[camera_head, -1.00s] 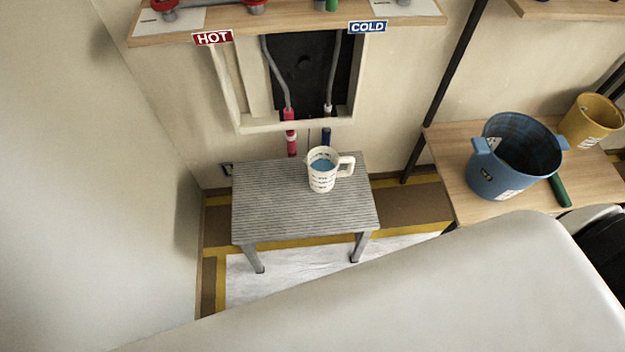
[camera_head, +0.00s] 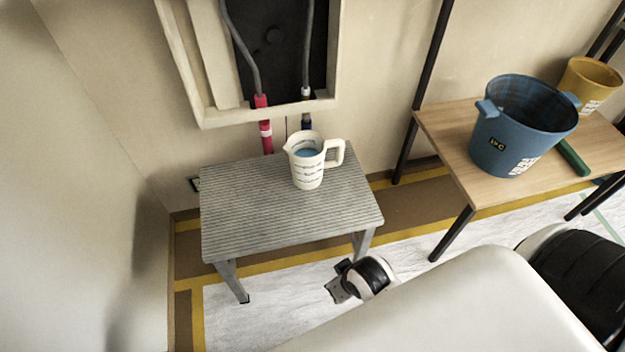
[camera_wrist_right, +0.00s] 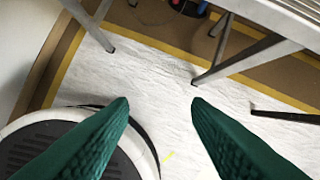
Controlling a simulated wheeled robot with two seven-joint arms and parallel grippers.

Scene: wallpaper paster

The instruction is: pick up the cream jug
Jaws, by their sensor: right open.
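The cream jug (camera_head: 308,170) stands upright on the grey ribbed stool (camera_head: 250,220), towards its back right. It has dark markings, blue contents, a spout at the left and a handle at the right. My right gripper (camera_wrist_right: 160,102) is open in the right wrist view, with two green textured fingers apart and nothing between them. That view shows floor and stool legs beyond the fingers, and no jug. In the head view, a white and black part of one of my arms shows in front of the stool; I cannot tell which arm. My left gripper is not in view.
A wooden bench (camera_head: 450,165) at the right holds a blue bucket (camera_head: 520,130), a yellow bucket (camera_head: 588,85) and a green object (camera_head: 573,158). Red (camera_head: 265,135) and dark pipes hang behind the stool. A wall is close on the left. Pale floor sheeting (camera_head: 270,315) lies in front.

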